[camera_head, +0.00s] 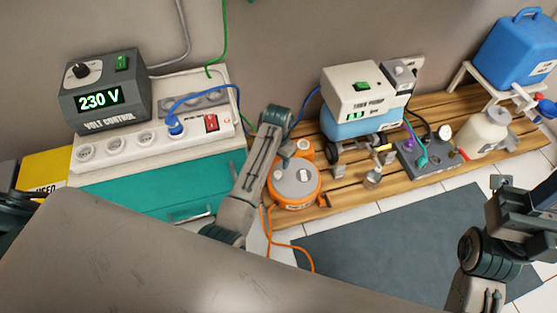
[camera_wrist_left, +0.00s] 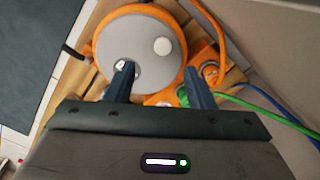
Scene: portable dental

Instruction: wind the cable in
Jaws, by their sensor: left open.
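The orange cable reel (camera_head: 296,192) with a grey round top stands on the wooden slatted bench. A white knob and a second pale fitting show on its top. An orange cable (camera_head: 269,242) hangs from the reel and runs down to the floor. In the left wrist view the reel (camera_wrist_left: 140,45) fills the upper middle. My left gripper (camera_wrist_left: 160,85) is open, its two dark fingers apart over the reel's near edge, with nothing seen between them.
The volt control box (camera_head: 103,92) and white socket strip (camera_head: 120,145) are left of the reel. A pump unit (camera_head: 362,95), gauge block (camera_head: 428,152), white jug (camera_head: 486,132) and blue canister (camera_head: 518,52) stand to the right. A dark mat (camera_head: 400,245) lies in front.

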